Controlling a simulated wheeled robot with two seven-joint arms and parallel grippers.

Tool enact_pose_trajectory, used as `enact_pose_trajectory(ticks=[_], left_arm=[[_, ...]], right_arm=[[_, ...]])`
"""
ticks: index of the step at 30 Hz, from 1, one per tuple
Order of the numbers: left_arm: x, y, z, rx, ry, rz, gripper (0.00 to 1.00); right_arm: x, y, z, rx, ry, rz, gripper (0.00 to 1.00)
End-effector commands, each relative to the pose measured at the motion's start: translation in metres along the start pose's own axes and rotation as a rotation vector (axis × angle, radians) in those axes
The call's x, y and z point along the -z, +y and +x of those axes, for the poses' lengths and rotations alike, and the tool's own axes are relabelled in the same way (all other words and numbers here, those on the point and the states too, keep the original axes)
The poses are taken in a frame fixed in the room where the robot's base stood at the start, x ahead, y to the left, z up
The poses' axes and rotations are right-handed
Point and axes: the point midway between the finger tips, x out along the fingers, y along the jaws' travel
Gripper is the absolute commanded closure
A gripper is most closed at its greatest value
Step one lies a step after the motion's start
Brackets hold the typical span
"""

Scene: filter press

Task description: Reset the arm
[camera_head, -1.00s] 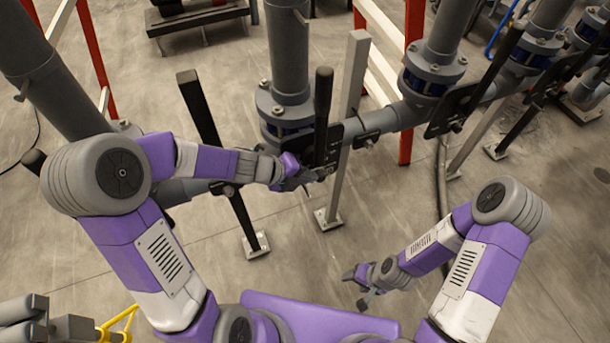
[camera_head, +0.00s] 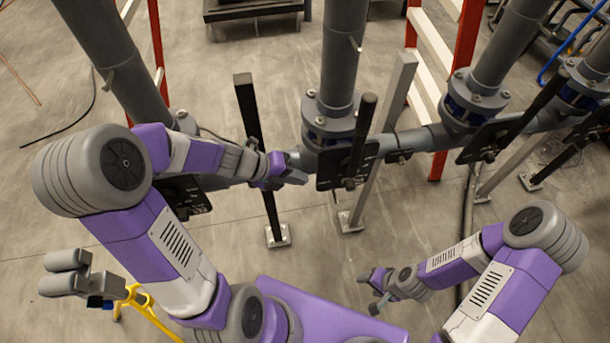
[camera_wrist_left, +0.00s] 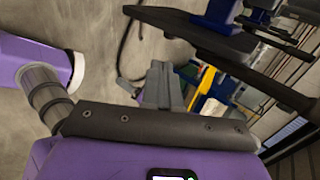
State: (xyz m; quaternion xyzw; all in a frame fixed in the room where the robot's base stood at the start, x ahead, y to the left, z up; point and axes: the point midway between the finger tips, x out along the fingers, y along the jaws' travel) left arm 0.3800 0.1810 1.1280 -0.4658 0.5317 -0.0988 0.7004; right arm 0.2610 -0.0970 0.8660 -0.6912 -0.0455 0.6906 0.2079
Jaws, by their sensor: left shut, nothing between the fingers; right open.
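My left arm reaches in from the left in the head view. Its left gripper (camera_head: 298,178) is shut and empty. It is just left of a black valve plate (camera_head: 328,172) with an upright black handle (camera_head: 362,135), and a small gap shows between them in the picture. In the left wrist view the closed grey fingers (camera_wrist_left: 163,88) point away from the camera with nothing between them. My right arm is folded low at the right, and its right gripper (camera_head: 370,290) is open and empty above bare floor.
Grey vertical pipes (camera_head: 342,55) join a horizontal pipe run (camera_head: 408,143) with more black valve levers (camera_head: 525,105) to the right. Support posts (camera_head: 265,175) stand on floor plates. Red-and-white frames (camera_head: 462,50) stand behind. A yellow stand (camera_head: 140,300) is at lower left. Floor in front is clear.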

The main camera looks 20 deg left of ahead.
Motion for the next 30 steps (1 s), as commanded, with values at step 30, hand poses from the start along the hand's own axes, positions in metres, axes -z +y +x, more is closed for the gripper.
enact_pose_trajectory(ticks=[30], left_arm=[[0.052,0.151,0.106,-0.264,0.379,1.149,1.0]], right_arm=[[0.002,0.016,0.043,0.0,0.0,0.0,0.41]])
